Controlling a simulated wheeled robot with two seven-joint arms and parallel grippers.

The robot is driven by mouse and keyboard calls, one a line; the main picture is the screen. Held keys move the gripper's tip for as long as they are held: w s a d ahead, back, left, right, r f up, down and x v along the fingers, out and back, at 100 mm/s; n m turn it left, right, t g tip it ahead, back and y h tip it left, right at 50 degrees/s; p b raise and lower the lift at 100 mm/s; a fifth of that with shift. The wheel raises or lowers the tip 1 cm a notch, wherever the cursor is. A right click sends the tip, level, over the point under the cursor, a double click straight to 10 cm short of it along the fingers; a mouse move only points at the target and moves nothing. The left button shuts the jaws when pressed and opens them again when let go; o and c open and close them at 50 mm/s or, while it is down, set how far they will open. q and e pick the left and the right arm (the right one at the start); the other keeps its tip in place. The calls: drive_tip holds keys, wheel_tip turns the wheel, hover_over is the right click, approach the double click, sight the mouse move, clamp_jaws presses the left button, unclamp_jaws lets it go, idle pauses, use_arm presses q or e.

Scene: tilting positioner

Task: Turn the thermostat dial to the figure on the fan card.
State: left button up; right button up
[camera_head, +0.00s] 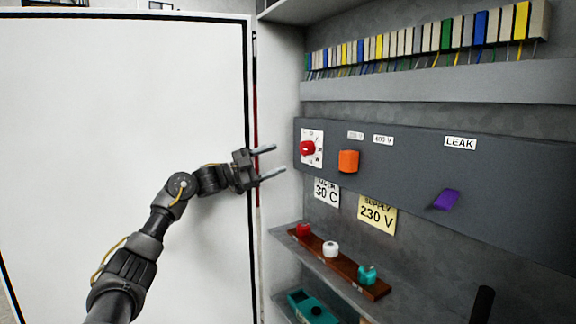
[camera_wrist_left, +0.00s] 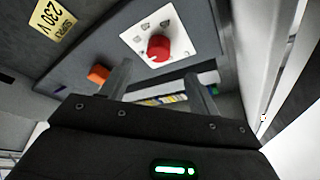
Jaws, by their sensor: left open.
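The thermostat dial is a red knob (camera_head: 307,148) on a white scale plate (camera_head: 317,138) at the left end of the dark panel. The knob also shows in the left wrist view (camera_wrist_left: 158,48), ahead of my fingers. A white card (camera_head: 327,191) reading 30 C hangs below the panel; its upper line is partly hidden and hard to read. My left gripper (camera_head: 270,161) is open and empty, just left of the dial and apart from it. My right gripper is not in view.
An orange switch (camera_head: 348,161) sits right of the dial. A yellow card (camera_head: 376,214) reads SUPPLY 230 V. A purple lever (camera_head: 446,200) is under the LEAK label. A shelf below bears a brown strip (camera_head: 345,266) with coloured knobs. A white door (camera_head: 120,120) stands at left.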

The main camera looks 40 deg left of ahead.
use_arm(q)
drive_tip(key=b+v, duration=0.1)
drive_tip(key=v, duration=0.1)
drive_tip(key=shift+s+a, duration=0.15)
drive_tip(key=shift+s, duration=0.15)
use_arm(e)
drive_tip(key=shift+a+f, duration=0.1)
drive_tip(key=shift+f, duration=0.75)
use_arm(q)
drive_tip(key=shift+f, duration=0.1)
